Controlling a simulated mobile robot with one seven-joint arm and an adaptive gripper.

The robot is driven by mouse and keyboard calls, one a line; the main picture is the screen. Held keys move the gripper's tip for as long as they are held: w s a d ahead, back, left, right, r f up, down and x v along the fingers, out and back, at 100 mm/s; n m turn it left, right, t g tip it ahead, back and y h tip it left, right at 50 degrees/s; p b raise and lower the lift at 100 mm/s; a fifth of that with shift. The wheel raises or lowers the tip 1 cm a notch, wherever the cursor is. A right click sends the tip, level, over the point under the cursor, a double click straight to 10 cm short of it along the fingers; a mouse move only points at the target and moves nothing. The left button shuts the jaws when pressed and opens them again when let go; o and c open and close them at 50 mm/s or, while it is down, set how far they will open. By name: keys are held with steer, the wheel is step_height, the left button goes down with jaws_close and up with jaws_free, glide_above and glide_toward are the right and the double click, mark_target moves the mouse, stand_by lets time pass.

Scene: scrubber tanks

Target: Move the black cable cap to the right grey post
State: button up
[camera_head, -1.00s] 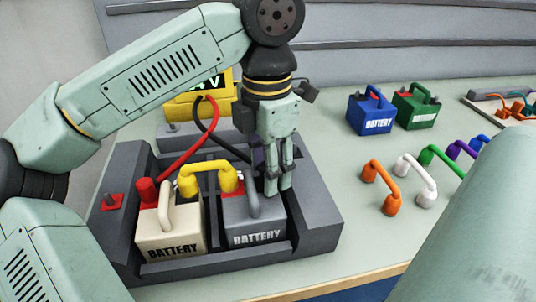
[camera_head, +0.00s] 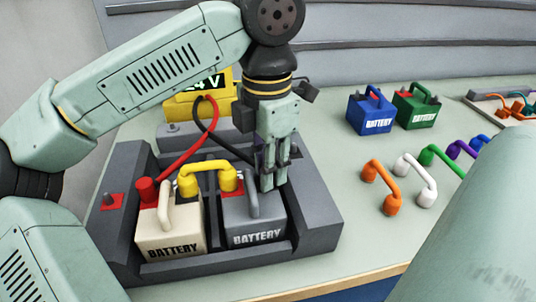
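The black cable (camera_head: 208,139) runs from the yellow meter (camera_head: 186,104) down to the right, and its end passes behind my gripper (camera_head: 274,184). The black cap at that end is not clearly visible. My gripper points down over the back right of the grey battery (camera_head: 252,222), with its fingers close together. I cannot tell whether they hold the cap. No grey post on the right can be made out; that spot is behind my fingers. The red cable (camera_head: 189,150) ends in a red cap (camera_head: 147,191) on the cream battery (camera_head: 168,232).
A yellow bridge (camera_head: 208,166) joins the two batteries in the dark grey tray (camera_head: 318,205). Blue (camera_head: 370,111) and green (camera_head: 417,107) batteries stand behind right. Orange (camera_head: 380,185) and white (camera_head: 415,178) bridges stand to the right. Table between is clear.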

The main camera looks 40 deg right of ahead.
jaws_close()
stand_by(0.4)
steer(key=shift+r+p, duration=2.35)
steer(key=shift+r, duration=0.65)
